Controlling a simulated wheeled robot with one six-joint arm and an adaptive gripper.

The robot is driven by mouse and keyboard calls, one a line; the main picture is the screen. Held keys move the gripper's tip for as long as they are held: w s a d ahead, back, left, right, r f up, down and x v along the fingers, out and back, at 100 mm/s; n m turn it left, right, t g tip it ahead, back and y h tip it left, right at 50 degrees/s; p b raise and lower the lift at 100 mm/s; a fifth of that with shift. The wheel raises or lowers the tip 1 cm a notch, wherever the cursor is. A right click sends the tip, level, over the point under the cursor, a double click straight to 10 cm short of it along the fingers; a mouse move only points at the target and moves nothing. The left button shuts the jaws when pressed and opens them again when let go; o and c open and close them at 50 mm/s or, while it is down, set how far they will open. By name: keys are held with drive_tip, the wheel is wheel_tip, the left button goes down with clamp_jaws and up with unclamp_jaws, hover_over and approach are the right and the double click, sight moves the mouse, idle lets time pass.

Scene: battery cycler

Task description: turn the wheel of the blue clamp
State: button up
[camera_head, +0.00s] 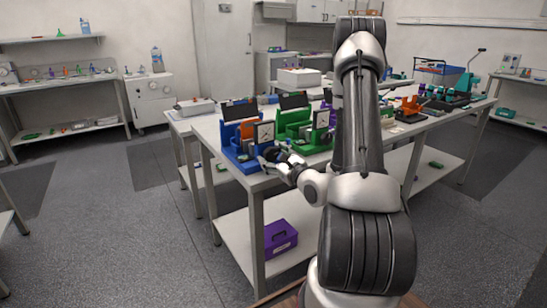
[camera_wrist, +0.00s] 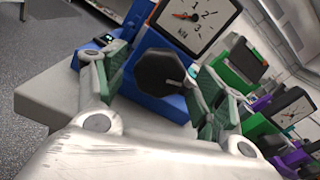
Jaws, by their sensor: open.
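The blue clamp (camera_head: 239,158) stands at the near left corner of the long table, with a square white dial gauge (camera_head: 265,133) at its right. In the wrist view the blue clamp body (camera_wrist: 159,101) fills the middle, its gauge (camera_wrist: 192,20) reads in kN, and a dark many-sided wheel (camera_wrist: 159,80) faces me. My gripper (camera_wrist: 165,92) is open, with one green-padded finger on each side of the wheel. I cannot tell whether the pads touch it. In the head view my gripper (camera_head: 278,158) is small and partly hides the wheel.
A green clamp (camera_head: 297,127) with its own gauge (camera_head: 321,120) stands just right of the blue one. An orange device (camera_head: 411,106) is farther along the table. A purple box (camera_head: 280,238) sits on the lower shelf. Floor left of the table is clear.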

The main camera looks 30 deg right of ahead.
drive_tip(key=shift+w, duration=0.35)
drive_tip(key=c, duration=1)
drive_tip(key=shift+m, duration=0.4)
drive_tip(key=m, duration=1.3)
